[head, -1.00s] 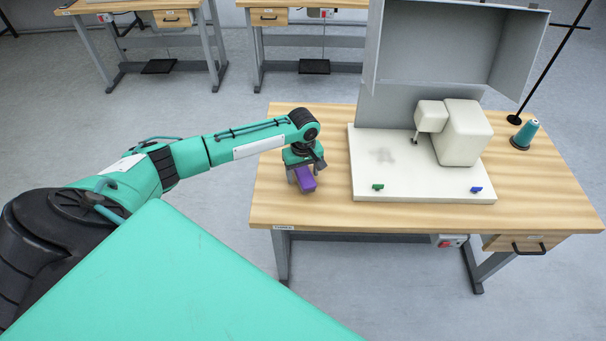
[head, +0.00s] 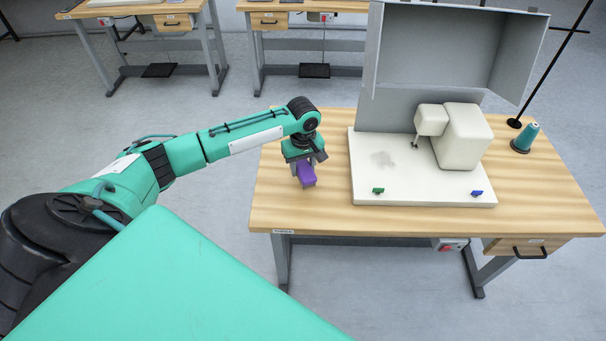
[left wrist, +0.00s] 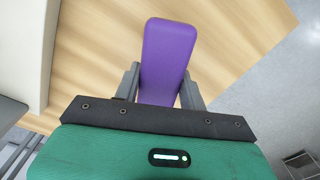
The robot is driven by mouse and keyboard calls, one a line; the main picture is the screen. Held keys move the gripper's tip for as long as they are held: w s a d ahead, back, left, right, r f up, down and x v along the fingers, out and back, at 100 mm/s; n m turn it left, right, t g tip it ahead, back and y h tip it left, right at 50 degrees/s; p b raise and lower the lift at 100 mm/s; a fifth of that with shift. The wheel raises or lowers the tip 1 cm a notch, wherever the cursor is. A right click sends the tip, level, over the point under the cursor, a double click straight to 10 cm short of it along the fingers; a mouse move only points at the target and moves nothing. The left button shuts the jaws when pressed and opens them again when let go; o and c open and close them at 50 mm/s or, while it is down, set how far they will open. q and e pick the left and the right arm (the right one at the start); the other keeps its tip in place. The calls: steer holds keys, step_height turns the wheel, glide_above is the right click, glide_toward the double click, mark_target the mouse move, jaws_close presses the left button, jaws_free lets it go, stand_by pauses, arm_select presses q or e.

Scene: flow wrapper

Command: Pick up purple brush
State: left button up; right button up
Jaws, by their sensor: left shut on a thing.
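The purple brush (head: 307,177) is a small purple block at the left part of the wooden table (head: 330,218). My left gripper (head: 304,172) points down over it and is shut on it. In the left wrist view the purple brush (left wrist: 168,58) lies between the two grey fingers of my left gripper (left wrist: 160,88), one on each side. Its lower end there is hidden behind the gripper body. It looks a little above the table top, though the gap is hard to judge. My right gripper is not in view.
A cream machine (head: 465,135) stands on a pale base plate (head: 420,190) to the right of the brush, with a grey hood (head: 455,45) behind. Small green (head: 378,190) and blue (head: 477,193) pieces sit on the plate's front edge.

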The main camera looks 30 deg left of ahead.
mark_target(303, 165)
arm_select(q)
step_height(303, 165, up, 16)
steer(key=b, duration=0.1)
steer(key=s+d+f+m, duration=0.4)
steer(key=s+d+m, duration=0.6)
steer(key=s+d, duration=0.3)
steer(key=shift+s+d+m, duration=0.15)
steer(key=shift+d+m, duration=0.25)
steer(key=shift+d, duration=0.55)
